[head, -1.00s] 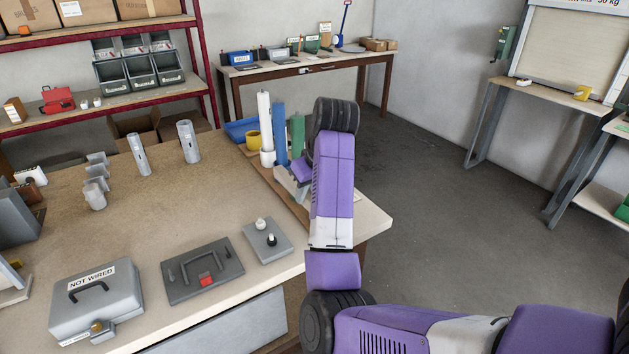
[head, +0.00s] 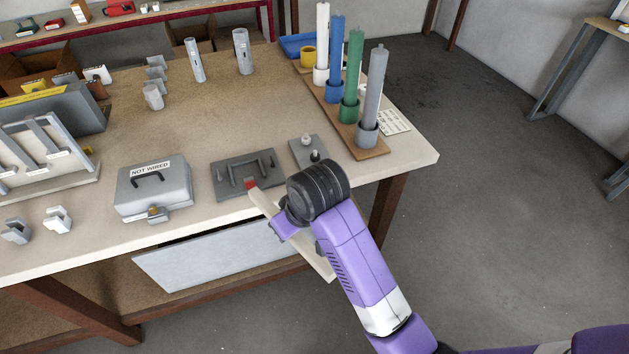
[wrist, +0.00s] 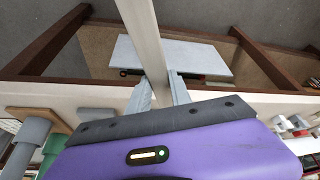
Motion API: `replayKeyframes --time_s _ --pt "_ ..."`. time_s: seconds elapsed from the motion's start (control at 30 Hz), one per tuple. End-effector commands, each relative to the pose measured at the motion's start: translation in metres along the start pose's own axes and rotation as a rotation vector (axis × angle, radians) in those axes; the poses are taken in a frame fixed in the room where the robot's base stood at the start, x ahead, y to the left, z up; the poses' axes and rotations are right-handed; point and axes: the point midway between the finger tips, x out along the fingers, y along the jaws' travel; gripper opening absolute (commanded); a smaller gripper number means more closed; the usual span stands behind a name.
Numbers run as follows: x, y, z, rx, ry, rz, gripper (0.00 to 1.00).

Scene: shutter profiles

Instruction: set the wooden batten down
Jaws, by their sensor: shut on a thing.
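The wooden batten (head: 318,257) is a long pale strip, held tilted at the front edge of the workbench in the head view. My gripper (head: 287,226) is shut on it, with the wrist partly hiding the batten's middle. In the wrist view the batten (wrist: 146,38) runs up from between the two fingers of my gripper (wrist: 158,92) and out of the top of the picture. The workbench (head: 225,110) lies behind and to the left of it. I cannot tell whether the batten touches the bench edge.
Several coloured profiles stand in a wooden rack (head: 371,147). The bench middle is clear.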

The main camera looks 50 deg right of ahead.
Motion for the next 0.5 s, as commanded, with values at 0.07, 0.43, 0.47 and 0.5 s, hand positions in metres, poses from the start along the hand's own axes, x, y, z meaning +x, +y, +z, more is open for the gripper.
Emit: replayKeyframes --time_s 0.07,0.43,0.47,0.5 --pt "0.008 -0.021 0.012 -0.025 -0.004 -0.012 0.0" --pt "0.023 -0.062 0.03 -0.059 -0.003 -0.039 0.0" --pt "0.023 -0.061 0.03 -0.058 -0.003 -0.039 0.0" --pt "0.023 -0.061 0.03 -0.058 -0.003 -0.039 0.0"
